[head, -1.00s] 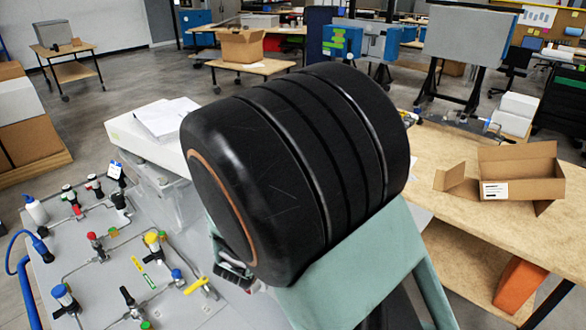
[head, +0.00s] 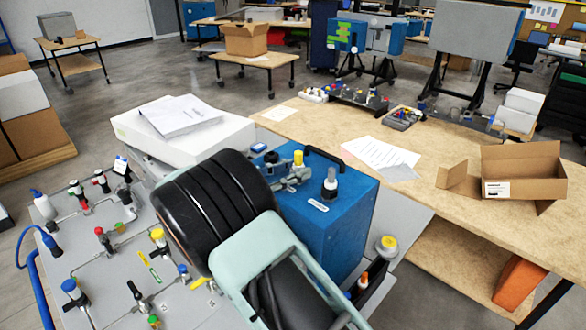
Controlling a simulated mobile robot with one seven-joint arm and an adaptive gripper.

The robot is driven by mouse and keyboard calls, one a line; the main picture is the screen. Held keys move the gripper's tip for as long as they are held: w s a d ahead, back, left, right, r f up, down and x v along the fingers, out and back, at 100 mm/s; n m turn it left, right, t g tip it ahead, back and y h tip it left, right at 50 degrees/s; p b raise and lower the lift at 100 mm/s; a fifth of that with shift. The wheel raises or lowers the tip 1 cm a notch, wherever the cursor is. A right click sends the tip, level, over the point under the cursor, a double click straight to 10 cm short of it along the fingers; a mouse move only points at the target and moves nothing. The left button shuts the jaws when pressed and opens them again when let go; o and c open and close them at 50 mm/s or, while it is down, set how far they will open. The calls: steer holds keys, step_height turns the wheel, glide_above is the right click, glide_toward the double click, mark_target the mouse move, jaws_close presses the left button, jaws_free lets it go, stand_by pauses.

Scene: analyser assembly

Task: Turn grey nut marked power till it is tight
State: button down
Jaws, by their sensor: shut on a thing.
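A blue box (head: 322,225) with a black carrying handle stands in the middle of the head view, partly behind my arm. On its top is a black knob-like fitting (head: 330,183) with a pale top, beside a small white label (head: 318,206). A grey metal fitting (head: 288,178) with a yellow cap (head: 298,159) sits at its back left, close to my arm. The label is too small to read, so I cannot tell which part is the grey nut marked power. My gripper is not clearly seen; my black and pale green arm hides that area.
A grey panel (head: 100,262) with pipes and coloured valves lies at left. A white unit with papers (head: 180,115) stands behind it. The wooden bench (head: 330,132) at right bears papers, small fittings and an open cardboard box (head: 520,172). A yellow-capped part (head: 387,244) is right of the blue box.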

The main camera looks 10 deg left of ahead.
steer(key=shift+w+a+r+m+g+h, duration=0.1)
steer(key=shift+w+m+g+h, duration=0.05)
steer(key=shift+m+g+h, duration=1)
steer(key=shift+w+a+r+m+g+h, duration=0.15)
steer(key=shift+m+g+h, duration=0.55)
steer(key=shift+g, duration=0.75)
steer(key=shift+d+m, duration=0.1)
steer(key=shift+m, duration=0.15)
steer(key=c, duration=1.7)
jaws_free()
steer(key=shift+f, duration=0.1)
steer(key=shift+s, duration=0.1)
steer(key=shift+y, duration=0.25)
